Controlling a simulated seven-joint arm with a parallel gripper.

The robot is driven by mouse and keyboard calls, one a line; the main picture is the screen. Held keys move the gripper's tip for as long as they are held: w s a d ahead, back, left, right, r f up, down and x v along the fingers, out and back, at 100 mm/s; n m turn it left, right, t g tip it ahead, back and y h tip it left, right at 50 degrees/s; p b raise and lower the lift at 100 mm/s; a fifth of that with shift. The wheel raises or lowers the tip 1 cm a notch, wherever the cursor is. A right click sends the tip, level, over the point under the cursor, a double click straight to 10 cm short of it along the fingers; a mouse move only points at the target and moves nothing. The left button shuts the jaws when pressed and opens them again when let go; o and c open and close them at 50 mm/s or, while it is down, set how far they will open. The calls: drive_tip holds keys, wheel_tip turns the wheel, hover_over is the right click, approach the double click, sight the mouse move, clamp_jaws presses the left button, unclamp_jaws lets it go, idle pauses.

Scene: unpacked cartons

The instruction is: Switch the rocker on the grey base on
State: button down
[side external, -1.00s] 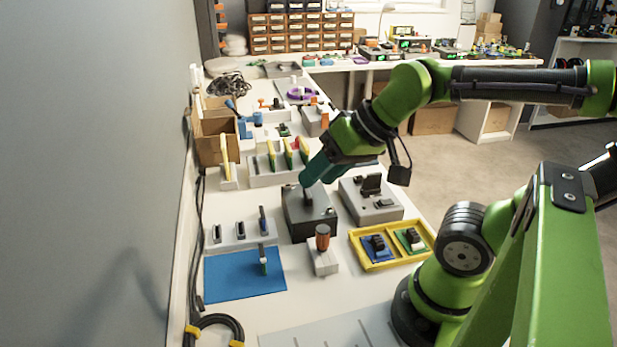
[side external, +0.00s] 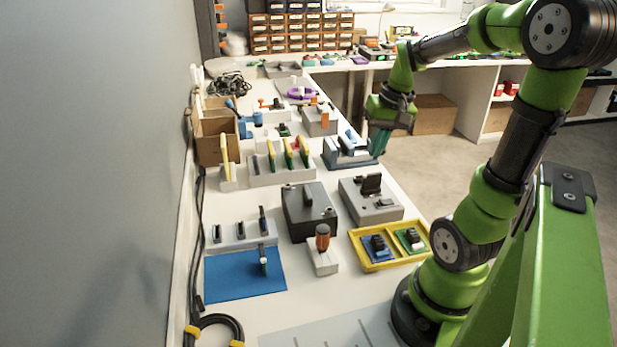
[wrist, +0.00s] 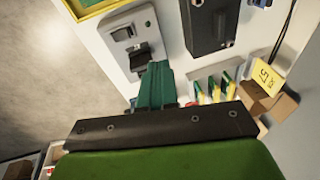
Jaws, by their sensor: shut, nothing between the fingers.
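A grey base (side external: 355,208) sits on the bench in the side view, and in the wrist view (wrist: 127,18). It carries a raised black piece (side external: 371,184) standing tilted up and a small low black part (side external: 384,203); I cannot tell for certain which is the rocker, or its on or off state. In the wrist view the black piece (wrist: 140,57) is just beyond my fingertips. My gripper (side external: 377,153), with teal fingers (wrist: 157,66), is shut and empty. In the side view it is behind the grey base, above the bench's right edge, apart from it.
A dark box (side external: 310,215) with an upright lever stands left of the grey base. A yellow tray (side external: 372,266) lies in front. A blue-grey fixture (side external: 345,160) stands beside my gripper. A slotted white rack (side external: 270,178) and a cardboard box (side external: 215,145) are farther left.

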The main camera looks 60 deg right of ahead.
drive_tip(key=g, duration=0.1)
hover_over(382, 201)
drive_tip(key=s+d, duration=0.1)
drive_tip(key=d, duration=0.1)
drive_tip(key=shift+s+a+f+n+g+y, duration=0.1)
drive_tip(key=shift+s+a+n+g+y, duration=0.2)
drive_tip(key=shift+n+y, duration=0.2)
drive_tip(key=f, duration=0.4)
drive_tip(key=w+a+f, duration=0.1)
drive_tip(key=f, duration=0.9)
drive_tip(key=shift+w+a, duration=0.15)
drive_tip(key=shift+f, duration=0.15)
